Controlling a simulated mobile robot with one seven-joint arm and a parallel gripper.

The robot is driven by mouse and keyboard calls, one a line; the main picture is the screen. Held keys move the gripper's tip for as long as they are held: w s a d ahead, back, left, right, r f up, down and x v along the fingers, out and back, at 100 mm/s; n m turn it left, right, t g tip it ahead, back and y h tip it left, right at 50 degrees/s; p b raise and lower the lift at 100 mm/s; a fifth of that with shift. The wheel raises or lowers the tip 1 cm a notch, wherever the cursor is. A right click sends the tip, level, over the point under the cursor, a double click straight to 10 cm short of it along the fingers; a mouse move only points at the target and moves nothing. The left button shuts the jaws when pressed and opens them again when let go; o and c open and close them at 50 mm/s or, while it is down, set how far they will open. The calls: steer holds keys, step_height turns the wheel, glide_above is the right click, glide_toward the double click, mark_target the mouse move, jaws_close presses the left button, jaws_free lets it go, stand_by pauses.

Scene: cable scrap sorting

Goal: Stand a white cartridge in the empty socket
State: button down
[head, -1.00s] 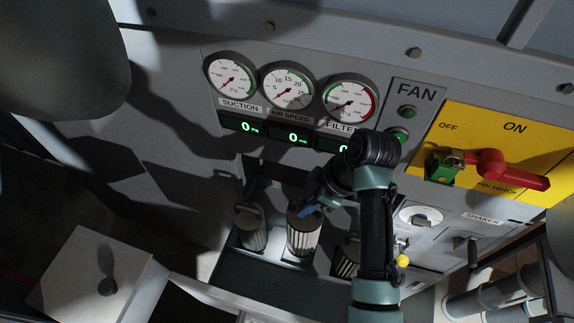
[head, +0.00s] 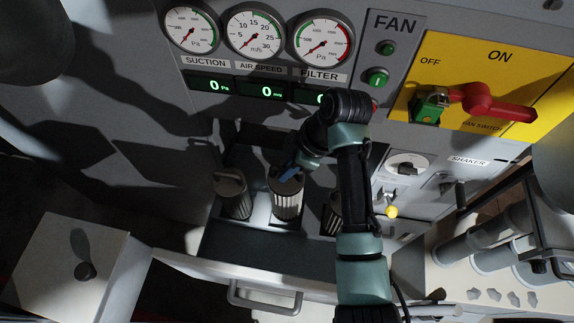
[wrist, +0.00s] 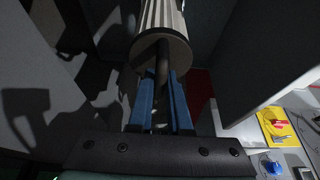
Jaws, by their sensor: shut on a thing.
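My gripper (head: 288,172), with blue fingers, is shut on the top handle of a white pleated cartridge (head: 286,202). The wrist view shows this cartridge (wrist: 160,22) and its handle between the fingers (wrist: 160,95). The held cartridge stands upright in the recess below the gauges; I cannot tell whether its base is lifted. A second cartridge (head: 234,198) stands to its left. A third cartridge (head: 330,218) is to its right, partly hidden by my arm. I cannot make out an empty socket.
A grey panel with gauges (head: 255,35) rises behind. A yellow fan switch plate (head: 500,75) with a red lever is at right. A drawer handle (head: 265,300) is in front. Several pale tubes (head: 490,255) stand on a bench at right. A lidded box (head: 50,265) is at left.

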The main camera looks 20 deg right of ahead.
mark_target(288, 185)
steer(key=shift+f+b, duration=2.65)
steer(key=shift+f, duration=0.85)
steer(key=shift+s, duration=0.1)
steer(key=c, duration=0.8)
jaws_free()
steer(key=shift+o, duration=0.2)
steer(key=shift+r, duration=0.1)
steer(key=p+v, duration=0.2)
steer(key=v, duration=1.1)
steer(key=shift+p, duration=0.3)
